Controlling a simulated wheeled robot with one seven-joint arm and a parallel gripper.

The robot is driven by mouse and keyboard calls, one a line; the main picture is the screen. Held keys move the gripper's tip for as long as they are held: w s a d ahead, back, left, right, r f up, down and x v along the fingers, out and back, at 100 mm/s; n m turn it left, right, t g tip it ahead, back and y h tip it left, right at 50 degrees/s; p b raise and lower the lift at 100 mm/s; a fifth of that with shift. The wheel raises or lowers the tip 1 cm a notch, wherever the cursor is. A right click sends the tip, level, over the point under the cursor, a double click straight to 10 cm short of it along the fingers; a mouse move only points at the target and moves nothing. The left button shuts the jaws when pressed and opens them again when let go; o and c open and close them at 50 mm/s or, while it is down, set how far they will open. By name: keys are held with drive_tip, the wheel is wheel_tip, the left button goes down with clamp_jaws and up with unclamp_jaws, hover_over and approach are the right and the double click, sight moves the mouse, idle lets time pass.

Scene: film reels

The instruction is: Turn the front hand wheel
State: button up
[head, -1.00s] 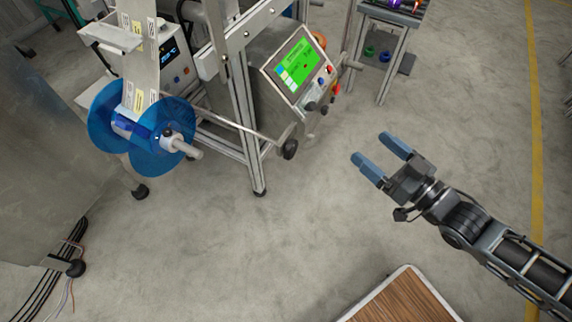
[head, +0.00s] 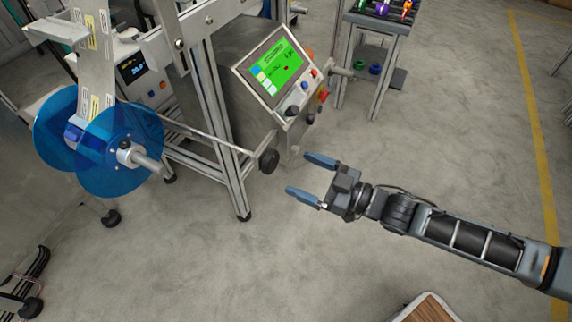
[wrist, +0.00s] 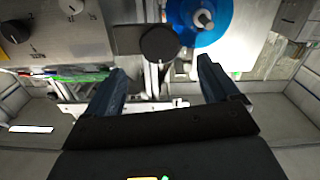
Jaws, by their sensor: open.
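A black round knob (head: 268,161) sits on a short grey metal arm at the end of a long rod on the machine frame. It is the part that best fits the front hand wheel. My gripper (head: 298,173) is open and empty, just right of the knob, with its blue fingers pointing at it and a gap between. In the wrist view the knob (wrist: 160,44) shows beyond the gap between my fingertips (wrist: 162,70), near the top centre, with its grey arm to its left. Nothing is between the fingers.
A control box with a green screen (head: 275,68) and several knobs stands behind the hand wheel. A blue film reel (head: 120,165) hangs on a spindle at the left. A frame leg (head: 238,185) stands below the rod. A wood-topped surface (head: 430,310) is at the bottom. The floor between is clear.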

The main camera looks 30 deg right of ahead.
sight(273, 164)
drive_tip(key=shift+b+x, duration=0.9)
drive_tip(key=shift+x, duration=3)
drive_tip(key=c, duration=1.1)
drive_tip(key=shift+o, duration=0.2)
drive_tip(key=shift+n, duration=0.3)
drive_tip(key=n+p, duration=0.1)
drive_tip(key=n, duration=0.7)
drive_tip(key=shift+s+a+f+n, duration=0.1)
drive_tip(key=shift+n, duration=0.2)
